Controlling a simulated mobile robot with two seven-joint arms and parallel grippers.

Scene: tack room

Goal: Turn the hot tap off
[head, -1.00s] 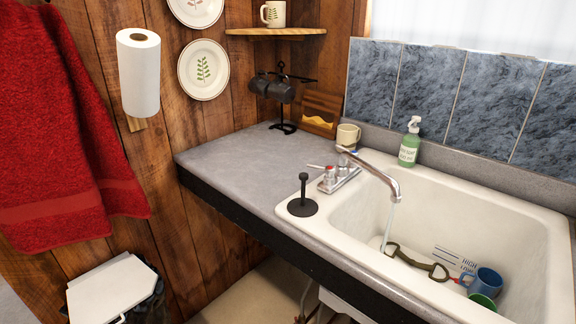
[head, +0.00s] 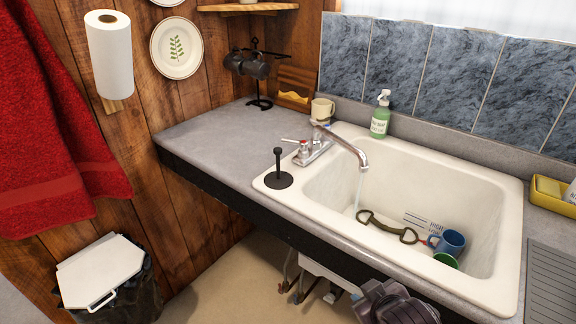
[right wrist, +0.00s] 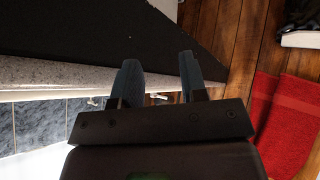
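The chrome tap (head: 345,145) stands at the back left of the white sink (head: 300,200), and water runs from its spout into the basin. A lever handle with a red mark (head: 303,147) is on the tap's left side; the other handle is not clear. In the right wrist view, my right gripper (right wrist: 160,82) is open and empty. Small metal tap parts (right wrist: 160,97) show beyond its fingers, well apart from them. In the head view, a dark part of my arm shows at the bottom edge, in front of the counter. My left gripper is not in view.
A blue mug (head: 451,242) lies in the basin. The counter (head: 205,130) left of the tap is mostly clear.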

